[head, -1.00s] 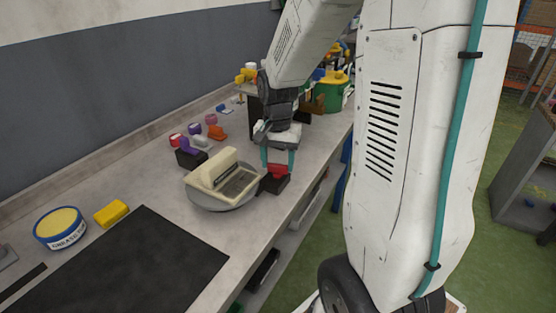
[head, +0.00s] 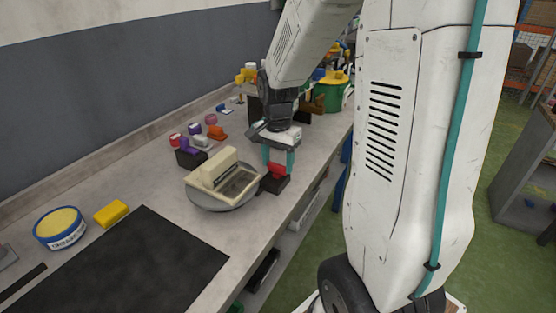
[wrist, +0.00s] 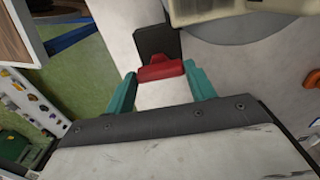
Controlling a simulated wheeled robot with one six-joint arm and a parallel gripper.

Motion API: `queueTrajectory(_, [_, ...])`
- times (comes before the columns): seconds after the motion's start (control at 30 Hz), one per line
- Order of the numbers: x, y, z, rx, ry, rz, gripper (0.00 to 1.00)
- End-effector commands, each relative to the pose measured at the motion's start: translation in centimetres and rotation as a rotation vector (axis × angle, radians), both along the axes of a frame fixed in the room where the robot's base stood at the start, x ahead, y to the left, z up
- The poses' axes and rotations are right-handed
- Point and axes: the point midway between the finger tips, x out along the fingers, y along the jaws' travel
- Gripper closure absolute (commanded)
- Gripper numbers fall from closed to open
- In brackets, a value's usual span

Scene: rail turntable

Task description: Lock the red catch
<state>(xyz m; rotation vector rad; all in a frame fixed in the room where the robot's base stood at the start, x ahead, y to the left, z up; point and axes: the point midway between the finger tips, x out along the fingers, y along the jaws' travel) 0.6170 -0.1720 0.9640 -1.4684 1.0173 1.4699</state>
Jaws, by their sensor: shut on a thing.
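The red catch (head: 275,170) sits on a dark block (head: 274,185) at the bench's front edge, just right of the round grey turntable (head: 222,204). A cream device with a shallow recess (head: 205,177) rests on the turntable. My gripper (head: 277,161) points down over the block, its teal fingers on either side of the catch and shut on it. In the wrist view the red catch (wrist: 161,71) lies between the fingertips, in front of the dark block. The fingers partly hide the catch in the head view.
Small purple, red and orange pieces (head: 192,157) stand behind the turntable. A yellow block (head: 111,212), a blue tin (head: 61,229) and a black mat (head: 125,265) lie to the left. A green bucket (head: 334,95) stands farther back.

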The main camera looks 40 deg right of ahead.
Motion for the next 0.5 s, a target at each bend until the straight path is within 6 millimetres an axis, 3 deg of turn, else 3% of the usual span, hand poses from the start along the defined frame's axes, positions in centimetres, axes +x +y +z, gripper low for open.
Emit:
queueTrajectory(0.03, [0.16,0.01,0.13,0.000,-0.004,0.000,0.68])
queueTrajectory(0.07, [0.16,0.01,0.13,0.000,-0.004,0.000,0.43])
queueTrajectory(0.13, [0.15,0.00,0.12,0.000,-0.004,0.000,0.24])
queueTrajectory(0.5, [0.09,-0.05,0.67,-0.001,-0.004,0.000,0.24])
